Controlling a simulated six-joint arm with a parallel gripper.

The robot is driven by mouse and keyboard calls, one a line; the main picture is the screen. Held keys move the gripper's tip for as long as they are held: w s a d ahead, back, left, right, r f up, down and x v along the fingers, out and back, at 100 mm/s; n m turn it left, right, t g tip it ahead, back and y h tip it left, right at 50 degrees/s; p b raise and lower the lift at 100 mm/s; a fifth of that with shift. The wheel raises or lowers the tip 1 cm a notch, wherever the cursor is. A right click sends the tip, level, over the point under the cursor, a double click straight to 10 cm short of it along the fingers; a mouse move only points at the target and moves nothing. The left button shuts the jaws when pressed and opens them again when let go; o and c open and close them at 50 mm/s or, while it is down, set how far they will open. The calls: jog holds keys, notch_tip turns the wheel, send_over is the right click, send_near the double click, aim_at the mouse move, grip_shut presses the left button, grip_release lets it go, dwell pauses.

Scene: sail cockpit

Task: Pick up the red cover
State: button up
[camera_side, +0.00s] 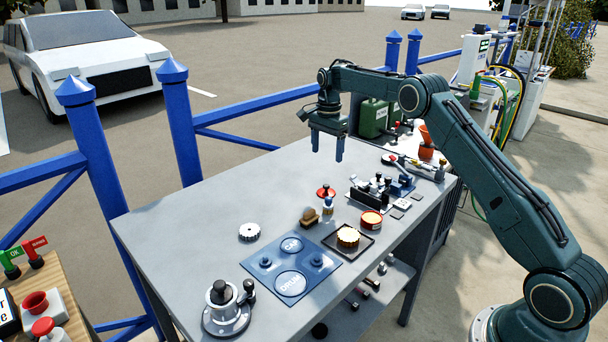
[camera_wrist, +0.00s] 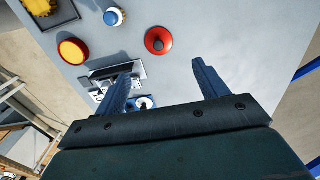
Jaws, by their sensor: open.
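The red cover (camera_side: 326,190) is a small red disc with a knob on top, lying on the grey workbench (camera_side: 190,205). In the wrist view the red cover (camera_wrist: 153,35) shows from above with a dark knob, beyond my fingertips. My gripper (camera_side: 327,153) hangs above the bench with its blue fingers pointing down, open and empty. In the wrist view my gripper (camera_wrist: 163,72) has its fingers spread wide with bare bench between them. The cover is clear of both fingers.
A blue-and-white bottle-like part (camera_side: 327,207) stands close to the cover. A red round tin (camera_side: 371,219), a brown knob (camera_side: 309,217) and a black fixture (camera_side: 372,190) are nearby. A blue plate (camera_side: 263,266) lies in front. The bench's left side is mostly clear.

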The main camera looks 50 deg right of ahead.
send_over(326, 185)
notch_tip(326, 185, down, 7)
jog(key=shift+f, duration=0.15)
jog(key=shift+f, duration=2.6)
jog(key=c, duration=0.9)
